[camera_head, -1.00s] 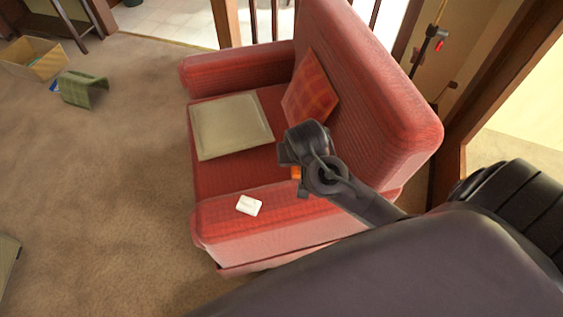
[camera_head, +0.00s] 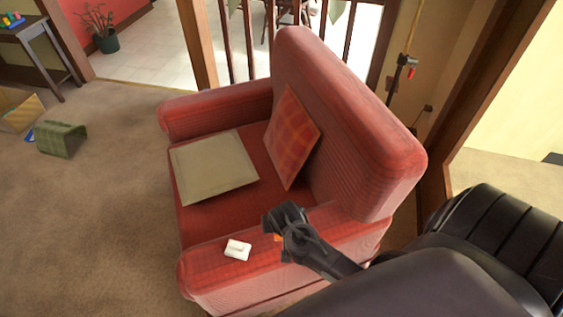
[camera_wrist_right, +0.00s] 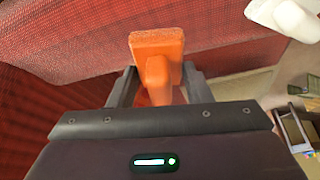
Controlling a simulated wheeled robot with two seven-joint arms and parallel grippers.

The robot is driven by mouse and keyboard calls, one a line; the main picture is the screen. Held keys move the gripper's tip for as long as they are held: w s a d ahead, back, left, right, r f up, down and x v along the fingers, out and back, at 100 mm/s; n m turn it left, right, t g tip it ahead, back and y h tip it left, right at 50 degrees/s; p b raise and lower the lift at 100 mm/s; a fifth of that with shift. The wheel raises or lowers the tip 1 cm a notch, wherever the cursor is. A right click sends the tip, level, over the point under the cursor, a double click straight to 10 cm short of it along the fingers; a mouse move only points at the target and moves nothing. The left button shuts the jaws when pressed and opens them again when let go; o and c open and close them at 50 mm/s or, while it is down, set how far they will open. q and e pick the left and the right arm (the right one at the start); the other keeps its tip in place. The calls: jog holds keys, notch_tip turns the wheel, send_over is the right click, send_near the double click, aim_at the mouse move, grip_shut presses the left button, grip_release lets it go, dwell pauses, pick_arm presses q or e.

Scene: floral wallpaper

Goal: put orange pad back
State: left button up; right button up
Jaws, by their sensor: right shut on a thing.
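The orange pad (camera_wrist_right: 156,48) is a flat orange block with a rounded grip, seen in the right wrist view. My right gripper (camera_wrist_right: 155,92) is shut on its grip, with a finger on each side. In the head view only a small orange patch of the pad (camera_head: 277,238) shows below my right gripper (camera_head: 272,225), which is over the near armrest of the red armchair (camera_head: 340,120). Whether the pad touches the armrest is unclear. My left gripper is not in view.
A white object (camera_head: 237,250) lies on the near armrest, close to my right gripper. A beige cushion (camera_head: 215,165) lies on the seat and a plaid cushion (camera_head: 292,138) leans on the backrest. A green item (camera_head: 62,139) is on the open carpet at left.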

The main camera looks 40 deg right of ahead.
notch_tip(320, 180, down, 3)
jog(key=shift+r, duration=0.15)
jog(key=shift+f, duration=0.4)
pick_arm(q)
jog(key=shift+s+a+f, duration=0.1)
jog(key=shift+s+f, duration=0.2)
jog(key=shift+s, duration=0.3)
pick_arm(e)
jog(key=shift+f, duration=0.1)
jog(key=o, duration=0.9)
pick_arm(q)
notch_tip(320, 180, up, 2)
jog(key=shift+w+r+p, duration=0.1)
jog(key=shift+p, duration=0.75)
pick_arm(e)
jog(key=v, duration=1.2)
jog(key=shift+a, duration=0.1)
